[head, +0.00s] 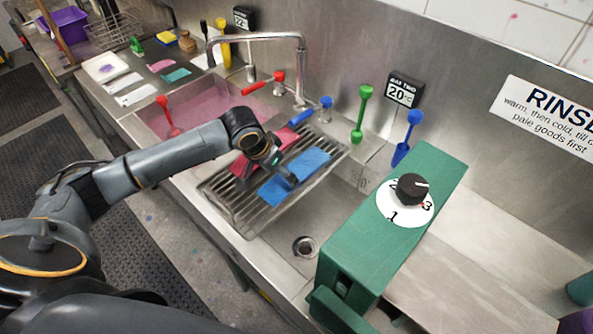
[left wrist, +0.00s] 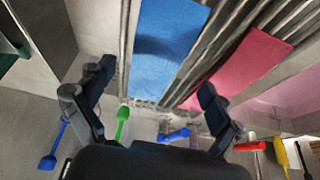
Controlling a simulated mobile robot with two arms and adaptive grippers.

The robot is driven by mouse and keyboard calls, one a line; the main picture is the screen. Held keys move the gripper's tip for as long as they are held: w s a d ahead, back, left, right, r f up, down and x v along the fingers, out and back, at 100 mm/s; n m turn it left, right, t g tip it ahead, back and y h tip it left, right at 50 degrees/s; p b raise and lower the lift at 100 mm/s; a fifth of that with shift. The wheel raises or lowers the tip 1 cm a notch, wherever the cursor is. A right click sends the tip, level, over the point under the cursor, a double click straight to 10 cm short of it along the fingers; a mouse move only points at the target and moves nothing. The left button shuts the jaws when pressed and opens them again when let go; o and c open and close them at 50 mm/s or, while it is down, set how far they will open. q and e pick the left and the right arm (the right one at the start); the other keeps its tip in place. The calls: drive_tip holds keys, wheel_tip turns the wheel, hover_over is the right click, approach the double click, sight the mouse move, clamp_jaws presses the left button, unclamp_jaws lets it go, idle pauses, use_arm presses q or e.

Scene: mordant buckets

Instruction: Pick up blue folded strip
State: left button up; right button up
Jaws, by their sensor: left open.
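The blue folded strip (head: 294,177) lies flat on a metal draining rack (head: 224,201) over the sink. It also shows in the left wrist view (left wrist: 165,40), with a dark shadow across it. My left gripper (head: 288,170) is over the strip in the head view. In the left wrist view its two fingers (left wrist: 152,92) are spread wide and empty, with the strip's end between them and slightly ahead. A red-pink strip (head: 247,164) lies beside the blue one on the same rack, partly hidden by my arm. My right gripper is in neither view.
A green machine (head: 372,250) with a numbered dial stands right of the rack. A tap (head: 303,75) arches behind it. Green (head: 361,115) and blue (head: 408,138) scoops stand along the back wall. A pink-filled basin (head: 205,108) lies left. An open drain (head: 306,246) is in front.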

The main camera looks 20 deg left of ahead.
sight(284, 182)
use_arm(q)
drive_tip(key=shift+d+p+x, duration=0.2)
drive_tip(key=shift+p+x, duration=0.2)
drive_tip(key=shift+x, duration=0.8)
drive_tip(key=shift+w+f, duration=0.1)
drive_tip(key=shift+f, duration=0.6)
drive_tip(key=c, duration=1.3)
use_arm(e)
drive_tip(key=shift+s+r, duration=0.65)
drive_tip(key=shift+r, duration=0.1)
